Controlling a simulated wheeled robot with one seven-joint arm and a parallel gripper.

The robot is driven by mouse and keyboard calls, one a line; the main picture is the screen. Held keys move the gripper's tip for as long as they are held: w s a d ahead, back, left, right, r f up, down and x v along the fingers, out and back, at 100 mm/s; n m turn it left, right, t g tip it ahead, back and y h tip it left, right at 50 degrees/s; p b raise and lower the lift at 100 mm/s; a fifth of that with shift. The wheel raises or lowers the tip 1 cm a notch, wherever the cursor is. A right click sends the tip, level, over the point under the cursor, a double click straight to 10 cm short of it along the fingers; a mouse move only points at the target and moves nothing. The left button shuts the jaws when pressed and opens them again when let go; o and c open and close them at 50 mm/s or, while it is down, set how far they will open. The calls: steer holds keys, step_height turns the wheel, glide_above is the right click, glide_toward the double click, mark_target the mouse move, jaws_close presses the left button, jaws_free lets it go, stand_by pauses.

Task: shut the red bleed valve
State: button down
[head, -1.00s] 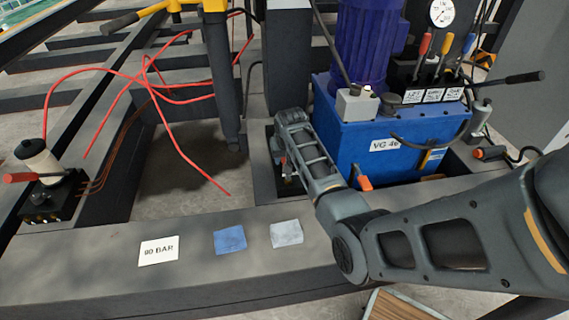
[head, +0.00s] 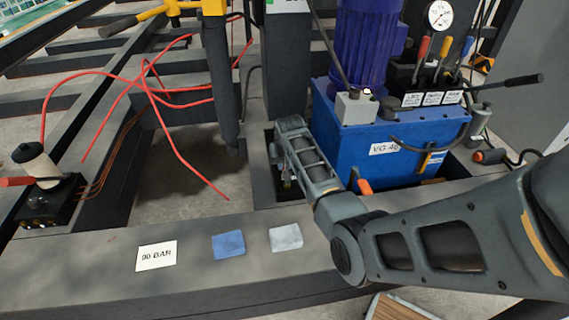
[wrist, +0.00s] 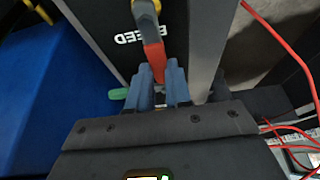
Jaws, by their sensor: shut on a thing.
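The bleed valve's red lever (wrist: 154,55) shows in the wrist view, running down from a yellow and grey fitting (wrist: 146,12) at the top edge. My gripper (wrist: 161,75) has its blue fingers closed on the lower end of this lever. In the head view my arm reaches down between the blue power unit (head: 390,140) and the dark post. My wrist hides the valve and the fingertips there.
A green piece (wrist: 118,93) sticks out left of my fingers. Red hoses (head: 175,140) lie across the frame bars at left. A 90 BAR card (head: 156,256), a blue cloth (head: 229,244) and a pale cloth (head: 286,237) lie on the front beam. A gauge (head: 439,15) stands above several levers.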

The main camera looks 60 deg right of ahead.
steer(key=shift+s+m+p, duration=0.1)
steer(key=shift+m+p, duration=0.2)
stand_by(0.4)
steer(key=shift+s+d+r+m+g+p, duration=0.1)
steer(key=shift+s+d+m+g+p, duration=0.1)
steer(key=shift+m+g+p, duration=0.3)
steer(key=m, duration=0.1)
steer(key=s+m, duration=0.1)
steer(key=shift+d+m+h+p, duration=0.25)
steer(key=shift+m+h+p, duration=0.15)
steer(key=m, duration=0.1)
steer(key=s+m+g, duration=0.1)
steer(key=shift+d+m+g, duration=0.15)
steer(key=shift+m+g, duration=0.15)
steer(key=s+m+g, duration=0.1)
steer(key=m, duration=0.1)
steer(key=shift+s+m, duration=0.2)
steer(key=shift+m, duration=0.2)
steer(key=m, duration=0.1)
steer(key=s+m+g, duration=0.1)
steer(key=m, duration=0.2)
steer(key=shift+s+a+g, duration=0.3)
steer(key=shift+s, duration=0.1)
steer(key=shift+s+a+m+g+y+b, duration=0.25)
steer(key=shift+s+m+g+y, duration=0.1)
steer(key=shift+m, duration=0.7)
steer(key=shift+s+a+m+g+y+b, duration=0.25)
steer(key=shift+s+m+y, duration=0.1)
steer(key=shift+m, duration=0.7)
